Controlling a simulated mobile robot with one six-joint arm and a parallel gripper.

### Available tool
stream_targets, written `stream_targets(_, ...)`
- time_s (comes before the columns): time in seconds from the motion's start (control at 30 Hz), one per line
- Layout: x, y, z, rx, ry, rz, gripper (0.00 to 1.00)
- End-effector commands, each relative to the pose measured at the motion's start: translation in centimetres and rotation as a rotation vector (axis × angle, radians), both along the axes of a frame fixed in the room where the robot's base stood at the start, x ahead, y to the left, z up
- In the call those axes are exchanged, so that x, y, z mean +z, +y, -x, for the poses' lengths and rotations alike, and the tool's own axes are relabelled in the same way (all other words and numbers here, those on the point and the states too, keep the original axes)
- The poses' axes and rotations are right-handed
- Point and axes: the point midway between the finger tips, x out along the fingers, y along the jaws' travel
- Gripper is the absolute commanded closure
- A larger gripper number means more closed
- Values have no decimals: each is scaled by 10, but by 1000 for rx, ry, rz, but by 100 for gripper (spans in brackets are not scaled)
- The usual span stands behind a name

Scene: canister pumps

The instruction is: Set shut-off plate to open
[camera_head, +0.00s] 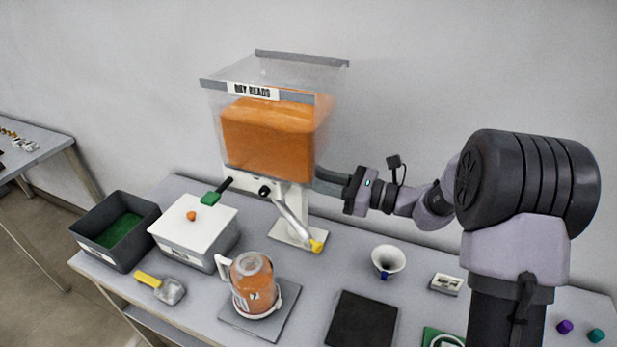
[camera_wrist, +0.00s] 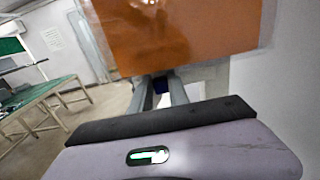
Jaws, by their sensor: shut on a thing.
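The dispenser has a clear hopper (camera_head: 268,135) labelled DRY BEADS, filled with orange beads, above a white stand. My gripper (camera_head: 322,178) reaches in from the right, just under the hopper. In the wrist view its two grey fingers (camera_wrist: 162,92) are shut on a small dark blue piece (camera_wrist: 161,83) below the hopper, which I take to be the grip of the shut-off plate. The plate itself is hidden, so I cannot tell its position. A black knob (camera_head: 265,192) is on the stand's front, and a spout with a yellow end (camera_head: 316,246) slopes down.
Below stands a jug (camera_head: 252,283) with orange contents on a grey plate. A white-lidded box (camera_head: 195,230), a dark bin (camera_head: 115,229), a scoop (camera_head: 161,287) and a white funnel (camera_head: 388,261) stand around on the table. The wall is close behind the hopper.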

Motion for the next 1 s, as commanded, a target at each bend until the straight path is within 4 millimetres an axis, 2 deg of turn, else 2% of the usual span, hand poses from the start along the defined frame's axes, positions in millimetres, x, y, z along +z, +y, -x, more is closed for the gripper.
stream_targets(0.1, 0, -15, 5, -2, 0, 1, 100)
stream_targets(0.33, -1, -16, 6, 0, 1, 2, 100)
stream_targets(0.37, -1, -16, 6, 0, 1, 2, 77)
stream_targets(0.47, -1, -15, 6, 0, 1, 2, 57)
stream_targets(0.87, 0, -15, 6, 0, 0, 1, 56)
stream_targets(1.0, 1, -25, 8, -2, 1, 1, 56)
